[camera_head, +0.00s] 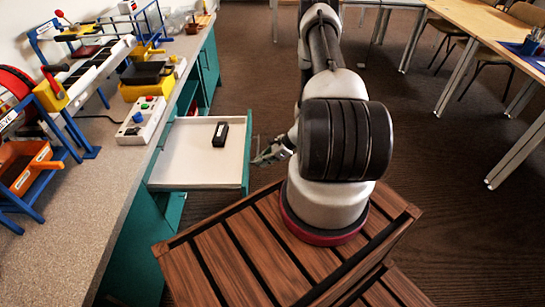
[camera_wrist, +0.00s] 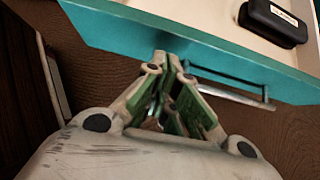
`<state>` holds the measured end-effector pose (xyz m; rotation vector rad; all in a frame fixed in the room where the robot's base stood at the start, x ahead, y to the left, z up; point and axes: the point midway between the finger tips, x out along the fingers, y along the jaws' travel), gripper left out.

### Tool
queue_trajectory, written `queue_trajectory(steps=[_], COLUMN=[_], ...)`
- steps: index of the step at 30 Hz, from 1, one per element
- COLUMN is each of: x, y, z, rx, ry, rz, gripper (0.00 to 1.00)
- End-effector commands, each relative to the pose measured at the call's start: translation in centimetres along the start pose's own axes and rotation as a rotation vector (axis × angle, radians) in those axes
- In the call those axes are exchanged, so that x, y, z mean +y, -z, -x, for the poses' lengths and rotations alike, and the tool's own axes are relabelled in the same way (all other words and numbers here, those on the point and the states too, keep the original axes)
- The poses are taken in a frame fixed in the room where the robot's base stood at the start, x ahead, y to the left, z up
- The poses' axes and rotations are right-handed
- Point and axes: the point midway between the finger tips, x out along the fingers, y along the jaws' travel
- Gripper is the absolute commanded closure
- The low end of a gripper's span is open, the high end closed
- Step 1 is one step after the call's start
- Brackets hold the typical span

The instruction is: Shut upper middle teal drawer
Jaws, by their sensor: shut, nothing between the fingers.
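The teal drawer (camera_head: 198,158) stands pulled out from the teal cabinet under the counter, with its pale inside showing. A black case (camera_head: 220,134) lies in it and also shows in the wrist view (camera_wrist: 276,22). The drawer's teal front (camera_wrist: 150,35) carries a metal bar handle (camera_wrist: 228,88). My gripper (camera_head: 262,160) is shut and empty, just outside the drawer front near the handle. In the wrist view my gripper (camera_wrist: 166,62) has its tips close to the lower edge of the front, left of most of the handle. I cannot tell whether they touch.
The counter (camera_head: 110,170) holds a control box (camera_head: 142,121) with coloured buttons, a yellow bin and blue-framed sorting equipment. Another teal compartment stands open farther along the cabinet. Tables and chairs stand at the right.

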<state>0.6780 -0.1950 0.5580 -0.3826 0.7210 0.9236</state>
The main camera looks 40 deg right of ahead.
Motion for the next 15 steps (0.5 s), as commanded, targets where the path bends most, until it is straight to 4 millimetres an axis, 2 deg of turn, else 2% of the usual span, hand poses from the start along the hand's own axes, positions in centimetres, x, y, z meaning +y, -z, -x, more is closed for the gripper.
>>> queue_trajectory(steps=[6, 15], x=[0.1, 0.0], y=[-1.5, -1.7], z=[-1.4, -1.6], rx=[0.0, 0.0], ry=[-0.001, 0.0], rz=[0.001, 0.0], gripper=[1.0, 1.0])
